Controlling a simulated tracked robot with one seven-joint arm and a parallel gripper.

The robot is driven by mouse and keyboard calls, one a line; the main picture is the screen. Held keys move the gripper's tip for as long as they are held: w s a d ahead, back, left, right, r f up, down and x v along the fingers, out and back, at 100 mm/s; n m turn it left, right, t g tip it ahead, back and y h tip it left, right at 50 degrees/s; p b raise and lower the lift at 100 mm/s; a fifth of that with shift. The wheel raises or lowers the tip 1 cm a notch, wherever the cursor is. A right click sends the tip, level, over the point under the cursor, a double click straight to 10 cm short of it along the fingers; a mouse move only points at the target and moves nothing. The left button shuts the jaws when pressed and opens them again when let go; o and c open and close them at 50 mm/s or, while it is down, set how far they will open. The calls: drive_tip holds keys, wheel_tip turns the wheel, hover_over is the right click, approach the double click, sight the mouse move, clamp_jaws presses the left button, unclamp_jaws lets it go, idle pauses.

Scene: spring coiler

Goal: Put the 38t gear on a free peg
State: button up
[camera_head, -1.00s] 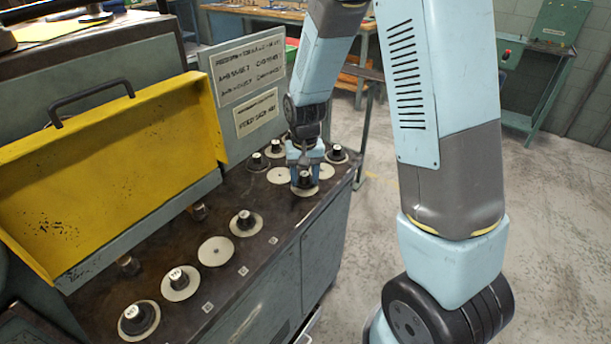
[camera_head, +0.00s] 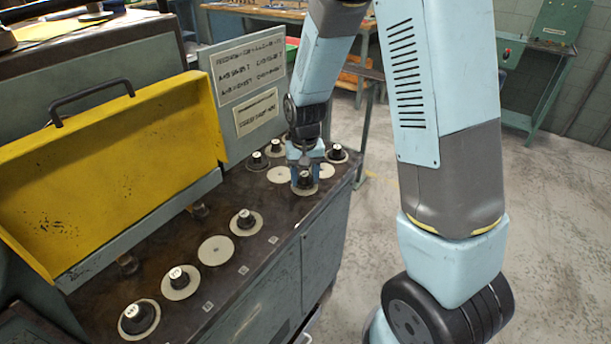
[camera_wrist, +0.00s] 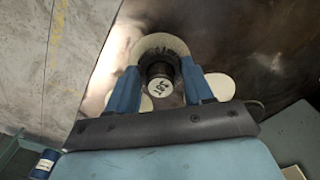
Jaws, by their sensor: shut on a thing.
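My gripper (camera_head: 305,170) is low over the far part of the dark bench top. Its blue fingers (camera_wrist: 164,93) are shut on a dark gear with a round white label on its hub (camera_wrist: 162,88), taken to be the 38t gear; the label is small and hard to read. The gear (camera_head: 304,181) is upright at a pale disc (camera_wrist: 160,44); I cannot tell whether it rests on it. Pale discs without gears lie at the near middle (camera_head: 216,251), behind my gripper (camera_head: 280,175) and right of it (camera_head: 327,171).
Other dark gears stand on pale discs: two at the near end (camera_head: 138,318) (camera_head: 179,279), one in the middle (camera_head: 245,220), several at the far end (camera_head: 336,153). A yellow panel with a handle (camera_head: 110,170) and a sign board (camera_head: 250,85) rise along the back.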

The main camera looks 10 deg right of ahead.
drive_tip(key=shift+f, duration=0.45)
idle(0.5)
drive_tip(key=o, duration=1.3)
drive_tip(key=shift+o, duration=0.2)
wheel_tip(320, 180, up, 27)
drive_tip(key=shift+f, duration=0.15)
idle(0.6)
idle(0.4)
